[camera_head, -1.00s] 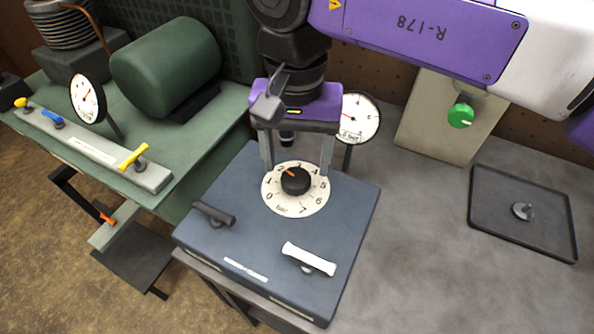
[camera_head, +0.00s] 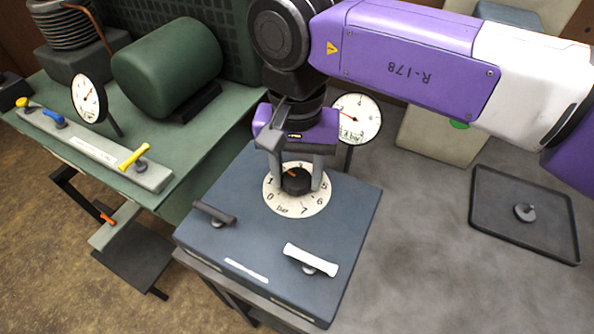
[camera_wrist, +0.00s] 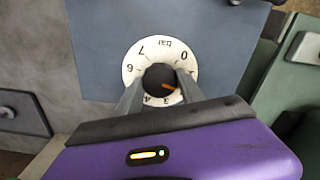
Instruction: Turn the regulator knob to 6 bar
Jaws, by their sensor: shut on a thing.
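The black regulator knob (camera_head: 296,181) has an orange pointer mark and stands on a round white dial (camera_head: 297,207) marked in bar, on a blue-grey box (camera_head: 260,237). My gripper (camera_head: 298,184) reaches down from above with its fingers on either side of the knob, shut on it. In the wrist view the knob (camera_wrist: 158,77) sits between the two fingertips (camera_wrist: 160,80). Its orange mark points near the 2, which a finger partly hides. The round gauge (camera_head: 357,119) behind is partly covered by my arm; its red needle points left.
A dark lever (camera_head: 214,212) and a white-handled lever (camera_head: 310,259) stand on the box's front part. A black tray (camera_head: 500,225) with a small grey knob lies to the right. A green bench with a motor (camera_head: 167,67) and another gauge (camera_head: 88,98) is at left.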

